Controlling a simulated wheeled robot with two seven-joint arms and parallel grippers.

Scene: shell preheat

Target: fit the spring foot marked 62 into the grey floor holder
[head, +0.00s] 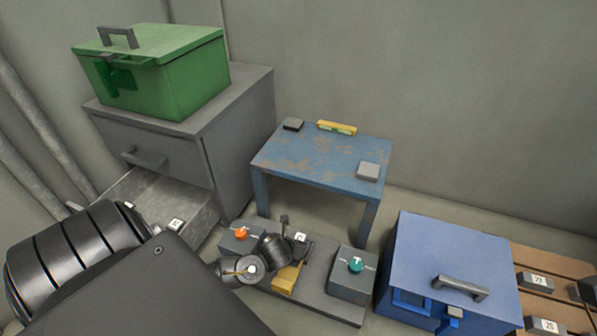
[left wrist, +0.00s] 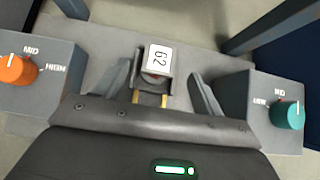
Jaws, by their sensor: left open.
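The spring foot marked 62 (left wrist: 158,58) shows in the left wrist view as a small dark piece with a white label. It sits at a small grey bracket-like holder (left wrist: 144,84) on the grey floor plate; whether it is fully seated I cannot tell. Yellow parts (left wrist: 150,99) show just below it. My left gripper (left wrist: 160,92) is open, its fingers on both sides of the piece with a gap at each side. In the head view my left gripper (head: 282,243) partly hides this spot, and a yellow block (head: 287,278) shows beside it. My right gripper is not clearly seen.
Control boxes with an orange knob (head: 241,233) and a teal knob (head: 355,265) flank the spot. A blue table (head: 322,157) stands behind, a blue box (head: 446,262) at right. An open drawer (head: 150,200) holds labelled pieces; more lie on a brown rack (head: 560,286).

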